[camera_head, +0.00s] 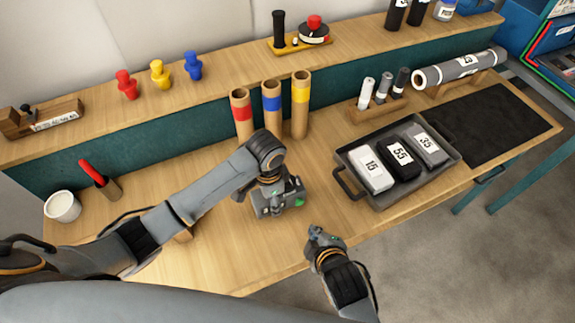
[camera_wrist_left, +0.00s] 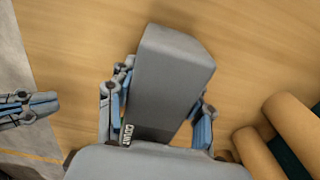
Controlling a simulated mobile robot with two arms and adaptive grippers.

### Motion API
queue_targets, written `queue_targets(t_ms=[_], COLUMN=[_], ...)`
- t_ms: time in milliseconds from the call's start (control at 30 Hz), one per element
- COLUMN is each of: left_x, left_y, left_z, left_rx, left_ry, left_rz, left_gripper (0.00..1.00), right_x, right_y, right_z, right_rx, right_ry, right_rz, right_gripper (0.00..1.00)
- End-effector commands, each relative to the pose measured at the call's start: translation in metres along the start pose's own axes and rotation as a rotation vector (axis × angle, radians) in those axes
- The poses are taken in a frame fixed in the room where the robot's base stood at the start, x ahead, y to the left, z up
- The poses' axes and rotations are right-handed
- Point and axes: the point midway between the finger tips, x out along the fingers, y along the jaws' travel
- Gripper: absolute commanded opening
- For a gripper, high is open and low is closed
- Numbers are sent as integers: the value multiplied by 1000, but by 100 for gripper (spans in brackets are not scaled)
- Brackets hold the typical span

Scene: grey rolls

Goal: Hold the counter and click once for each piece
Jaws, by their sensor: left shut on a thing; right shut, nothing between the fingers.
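The counter (camera_wrist_left: 170,80) is a grey block with a white label reading COUNT. In the left wrist view it sits between the fingers of my left gripper (camera_wrist_left: 158,115), which is shut on it. In the head view my left gripper (camera_head: 278,200) is over the middle of the table, and the counter is hard to tell apart from it. My right gripper (camera_head: 318,234) is shut and empty near the table's front edge, to the right of the left one. It also shows at the left of the left wrist view (camera_wrist_left: 32,108). The counter's button is not clearly visible.
A dark tray (camera_head: 378,203) holds blocks marked 15, 55 and 35. Cardboard tubes (camera_head: 241,112) with red, blue and yellow bands stand behind my left gripper. A black mat (camera_head: 500,125) lies right. A white cup (camera_head: 62,207) stands left. Coloured pegs (camera_head: 159,75) line the shelf.

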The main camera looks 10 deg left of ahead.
Motion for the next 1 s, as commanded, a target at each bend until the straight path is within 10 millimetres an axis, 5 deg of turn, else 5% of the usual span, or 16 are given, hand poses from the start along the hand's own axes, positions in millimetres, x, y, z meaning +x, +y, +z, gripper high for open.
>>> queue_targets(t_ms=[367, 400, 500, 867, 1000], left_x=[0, 0, 0, -2, -17], left_y=[0, 0, 0, 0, -1], left_z=[0, 0, 0, 0, -1], left_rx=[0, 0, 0, 0, 0], left_ry=[0, 0, 0, 1, 4], left_rz=[-1, -1, -1, -1, -3], left_gripper=[8, 57, 78, 78, 78], right_x=[0, 0, 0, 0, 0], right_y=[0, 0, 0, 0, 0], right_z=[0, 0, 0, 0, 0], right_rx=[0, 0, 0, 0, 0], right_ry=[0, 0, 0, 0, 0], right_rz=[0, 0, 0, 0, 0], right_gripper=[0, 0, 0, 0, 0])
